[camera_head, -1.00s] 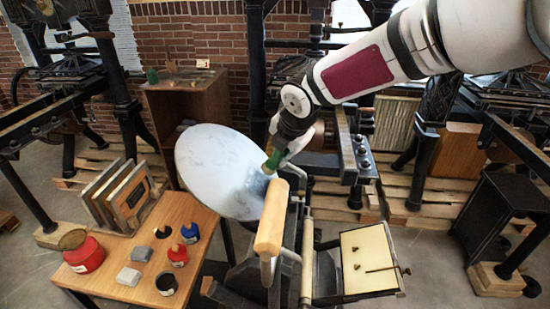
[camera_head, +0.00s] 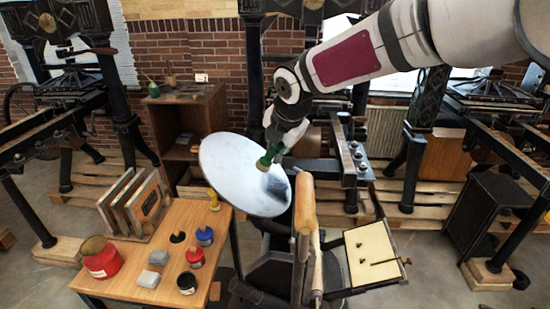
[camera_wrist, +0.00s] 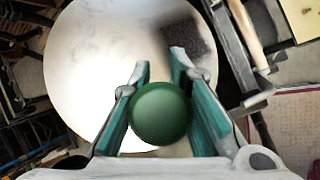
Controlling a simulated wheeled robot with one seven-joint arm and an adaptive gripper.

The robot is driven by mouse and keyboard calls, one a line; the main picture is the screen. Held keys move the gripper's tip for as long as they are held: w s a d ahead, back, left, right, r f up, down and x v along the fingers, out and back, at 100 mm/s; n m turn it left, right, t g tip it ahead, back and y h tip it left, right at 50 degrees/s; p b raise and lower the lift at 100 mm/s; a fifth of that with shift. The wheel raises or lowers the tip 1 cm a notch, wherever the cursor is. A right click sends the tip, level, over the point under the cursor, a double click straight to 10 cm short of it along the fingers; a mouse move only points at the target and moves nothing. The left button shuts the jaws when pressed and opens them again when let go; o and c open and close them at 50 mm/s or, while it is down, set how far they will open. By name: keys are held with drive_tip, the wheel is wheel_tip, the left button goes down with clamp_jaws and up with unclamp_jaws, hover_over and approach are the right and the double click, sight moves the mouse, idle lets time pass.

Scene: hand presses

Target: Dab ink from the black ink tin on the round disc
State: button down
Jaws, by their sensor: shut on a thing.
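The round disc (camera_head: 228,165) is pale, smooth and tilted, with a dark ink smear (camera_head: 276,186) near its right edge. The disc also fills the upper middle of the wrist view (camera_wrist: 95,60), with the dark patch at its upper right. My gripper (camera_head: 271,152) is shut on a green-handled dabber (camera_head: 265,160) at the disc's upper right. The dabber's round green knob (camera_wrist: 161,113) sits between my fingers in the wrist view and hides its lower end. I cannot tell whether it touches the disc. The black ink tin (camera_head: 187,284) stands open on the wooden table.
The wooden table (camera_head: 150,294) also holds a small red tin (camera_head: 195,257), a blue tin (camera_head: 204,236), a large red can (camera_head: 102,261) and grey blocks. A wooden roller (camera_head: 304,205) stands close to the disc's right. A cream board (camera_head: 372,255) lies at right.

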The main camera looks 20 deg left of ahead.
sight(263, 160)
drive_tip(key=shift+s+a+f+b, duration=0.25)
drive_tip(key=shift+a+f, duration=0.35)
drive_tip(key=shift+f, duration=0.2)
drive_tip(key=shift+s+a+f+b, duration=0.15)
drive_tip(key=shift+a+f+b, duration=0.1)
drive_tip(key=shift+a+f, duration=0.45)
drive_tip(key=shift+s+a+f+b, duration=0.25)
drive_tip(key=shift+a+f, duration=0.25)
drive_tip(key=shift+f, duration=0.35)
drive_tip(key=shift+s+a+f+b, duration=0.1)
drive_tip(key=shift+a+f+b, duration=0.2)
drive_tip(key=shift+f+b, duration=0.2)
idle(0.8)
drive_tip(key=shift+r, duration=0.1)
drive_tip(key=shift+w+d+r+p, duration=0.15)
drive_tip(key=shift+d+r+p, duration=0.15)
drive_tip(key=shift+d+r, duration=0.4)
drive_tip(key=shift+w+d+r+p, duration=0.25)
drive_tip(key=shift+d+r, duration=0.2)
drive_tip(key=shift+r, duration=0.45)
drive_tip(key=shift+w+d+r+p, duration=0.1)
drive_tip(key=shift+d+r+p, duration=0.2)
drive_tip(key=shift+d+r, duration=0.4)
drive_tip(key=shift+a+r, duration=0.1)
